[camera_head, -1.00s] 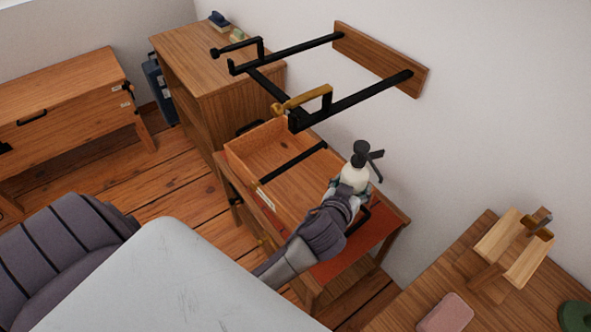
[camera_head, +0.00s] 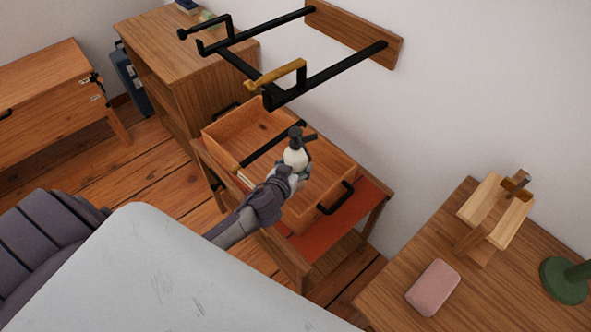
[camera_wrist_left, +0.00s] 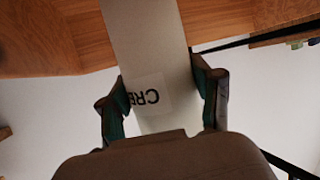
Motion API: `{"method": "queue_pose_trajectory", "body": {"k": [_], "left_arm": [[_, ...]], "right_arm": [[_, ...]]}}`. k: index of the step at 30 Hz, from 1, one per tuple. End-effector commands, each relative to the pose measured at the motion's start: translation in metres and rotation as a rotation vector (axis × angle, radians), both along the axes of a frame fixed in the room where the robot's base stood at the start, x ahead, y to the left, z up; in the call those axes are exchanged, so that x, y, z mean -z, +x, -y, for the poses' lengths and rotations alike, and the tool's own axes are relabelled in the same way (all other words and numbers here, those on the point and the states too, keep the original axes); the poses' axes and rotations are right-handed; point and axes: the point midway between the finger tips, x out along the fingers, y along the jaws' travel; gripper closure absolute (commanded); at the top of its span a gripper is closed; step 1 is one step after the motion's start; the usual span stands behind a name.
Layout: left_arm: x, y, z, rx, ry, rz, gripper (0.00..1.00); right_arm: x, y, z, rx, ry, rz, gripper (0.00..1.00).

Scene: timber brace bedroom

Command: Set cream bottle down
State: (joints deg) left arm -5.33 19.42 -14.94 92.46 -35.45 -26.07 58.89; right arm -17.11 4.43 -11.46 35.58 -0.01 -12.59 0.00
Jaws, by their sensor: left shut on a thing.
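A cream bottle (camera_head: 295,156) with a white body and a black pump top is upright or nearly so in the head view. My left gripper (camera_head: 291,172) is shut around its body. In the left wrist view the pale bottle (camera_wrist_left: 150,60) stands between the two fingers (camera_wrist_left: 163,100), and its label shows part of a word, "CRE". In the head view the bottle overlaps the open wooden crate (camera_head: 222,122), which has black handles and a dark bar across it. I cannot tell how high the bottle is above the crate's floor. My right gripper is out of view.
The crate sits on a small wooden table with a red top (camera_head: 372,190). A black wall rack (camera_head: 335,72) with a brass-coloured piece hangs above it. A desk (camera_head: 385,300) at right holds a pink block (camera_head: 433,287), a wooden stand (camera_head: 495,212) and a green lamp base (camera_head: 562,282).

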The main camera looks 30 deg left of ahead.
Motion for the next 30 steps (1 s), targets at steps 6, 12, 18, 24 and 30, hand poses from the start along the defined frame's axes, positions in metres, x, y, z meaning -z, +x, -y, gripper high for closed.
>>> {"method": "queue_pose_trajectory", "body": {"k": [6, 12, 18, 24, 30], "left_arm": [[0.018, 0.001, 0.001, 0.001, 0.0, 0.003, 0.82], [0.018, 0.001, 0.001, 0.001, 0.0, 0.003, 0.82], [0.025, 0.0, 0.001, 0.0, -0.001, 0.002, 0.82], [0.031, 0.0, 0.001, 0.001, -0.001, 0.001, 0.82], [0.031, 0.0, 0.001, 0.0, 0.0, 0.0, 0.22]], "right_arm": [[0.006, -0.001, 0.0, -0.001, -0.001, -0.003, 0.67], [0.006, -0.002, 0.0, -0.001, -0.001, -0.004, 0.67], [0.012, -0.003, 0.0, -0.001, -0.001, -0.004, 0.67], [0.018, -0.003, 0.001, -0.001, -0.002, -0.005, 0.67], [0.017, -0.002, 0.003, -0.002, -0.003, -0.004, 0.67]]}}
